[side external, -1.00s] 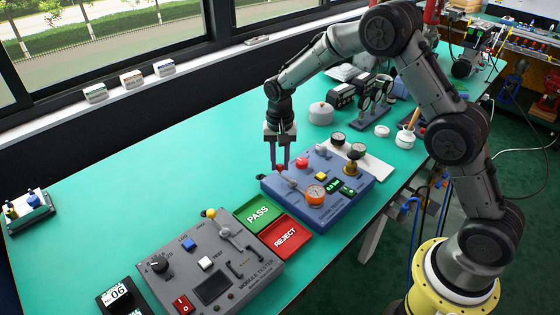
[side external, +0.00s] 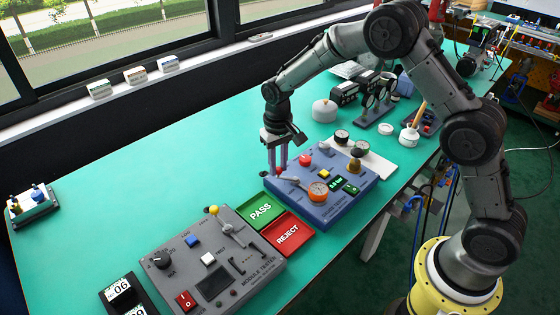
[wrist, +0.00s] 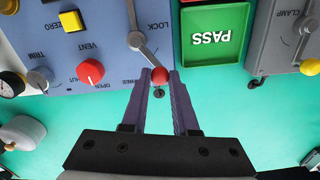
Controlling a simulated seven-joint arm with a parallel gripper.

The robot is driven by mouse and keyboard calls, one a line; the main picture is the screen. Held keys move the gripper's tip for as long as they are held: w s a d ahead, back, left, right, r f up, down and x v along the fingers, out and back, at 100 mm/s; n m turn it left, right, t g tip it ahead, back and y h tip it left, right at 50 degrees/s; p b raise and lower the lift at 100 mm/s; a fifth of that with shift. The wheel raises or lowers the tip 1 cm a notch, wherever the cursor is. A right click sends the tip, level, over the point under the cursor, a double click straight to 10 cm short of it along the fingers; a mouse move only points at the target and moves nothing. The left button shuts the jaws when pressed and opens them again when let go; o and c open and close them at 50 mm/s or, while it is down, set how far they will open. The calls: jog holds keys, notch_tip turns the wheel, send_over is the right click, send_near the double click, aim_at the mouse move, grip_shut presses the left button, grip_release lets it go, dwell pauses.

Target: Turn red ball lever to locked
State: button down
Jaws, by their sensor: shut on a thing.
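The red ball lever (wrist: 148,57) sits on the blue valve positioner panel (side external: 318,206). In the wrist view its grey arm runs from a round pivot to the red ball (wrist: 160,75) at the panel's edge. The ball lies between the tips of my gripper (wrist: 161,78), whose purple fingers are shut on it. The word LOCK is printed to the right of the pivot, and the lever points away from it. In the side view my gripper (side external: 277,170) reaches down at the panel's left corner, and its fingers partly hide the ball.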

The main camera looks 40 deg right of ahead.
aim_at(280, 188)
jog(key=n, duration=0.2)
jog(key=s+a+n, duration=0.1)
jog(key=n, duration=0.1)
jog(key=shift+s+a, duration=0.15)
jog(key=shift+a, duration=0.05)
jog(key=shift+s+a+n, duration=0.15)
jog(key=shift+s+n, duration=0.15)
jog(key=shift+n, duration=0.5)
jog(key=shift+s+a+n, duration=0.1)
jog(key=shift+s+n, duration=0.15)
jog(key=shift+n, duration=0.55)
jog(key=c, duration=0.7)
grip_release()
notch_tip(280, 188, up, 14)
jog(key=shift+f, duration=0.1)
